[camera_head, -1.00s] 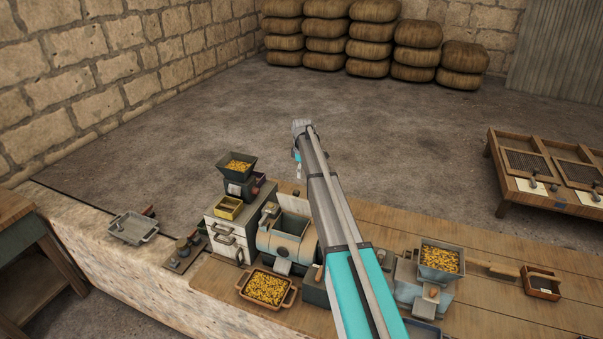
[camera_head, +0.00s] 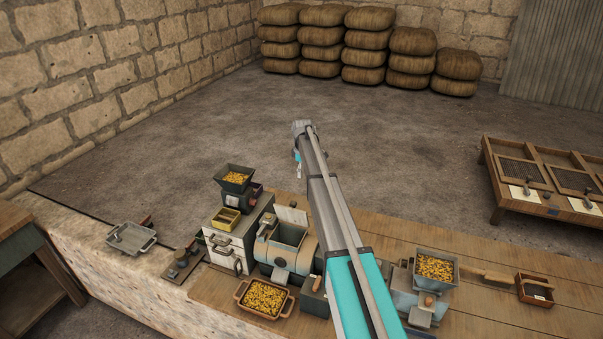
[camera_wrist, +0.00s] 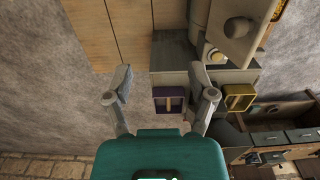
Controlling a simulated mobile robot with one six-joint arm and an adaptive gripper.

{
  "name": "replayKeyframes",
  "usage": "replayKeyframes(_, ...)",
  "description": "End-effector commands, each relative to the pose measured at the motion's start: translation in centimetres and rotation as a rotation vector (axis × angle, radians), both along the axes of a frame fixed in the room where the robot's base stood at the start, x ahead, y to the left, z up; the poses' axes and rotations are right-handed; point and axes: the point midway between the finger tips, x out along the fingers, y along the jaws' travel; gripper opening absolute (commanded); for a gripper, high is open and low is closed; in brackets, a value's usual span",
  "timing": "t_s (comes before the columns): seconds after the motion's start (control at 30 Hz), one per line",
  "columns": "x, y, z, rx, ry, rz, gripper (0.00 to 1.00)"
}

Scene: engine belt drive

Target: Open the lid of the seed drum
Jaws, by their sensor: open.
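The seed drum (camera_head: 304,256) is a grey-blue rounded body with a square opening on top, on the wooden bench left of my arm. A pale flat panel (camera_head: 291,213), seemingly its lid, stands raised behind the opening. My arm hides part of the drum's right side. My gripper (camera_wrist: 160,85) is open and empty in the wrist view, its two fingers wide apart. It points down over the bench, with a small purple-rimmed box (camera_wrist: 167,91) below and between the fingers. In the head view, the arm's far end reaches beyond the drum; the fingers are not clear there.
A drawer cabinet (camera_head: 222,246) carrying a hopper mill (camera_head: 235,178) stands left of the drum. A grain tray (camera_head: 264,298) lies in front. Another grain hopper (camera_head: 436,268) stands right of my arm.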

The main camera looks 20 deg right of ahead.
Motion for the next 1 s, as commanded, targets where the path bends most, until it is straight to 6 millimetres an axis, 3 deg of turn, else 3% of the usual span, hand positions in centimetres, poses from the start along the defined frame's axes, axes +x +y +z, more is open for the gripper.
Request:
replayKeyframes(0.6,0.4,-0.3,0.4,0.0,0.0,0.0,0.72)
replayKeyframes(0.83,-0.8,0.2,-0.1,0.0,0.0,-0.016,0.31)
replayKeyframes(1.0,-4.6,1.5,-1.6,0.0,0.0,-0.082,0.0)
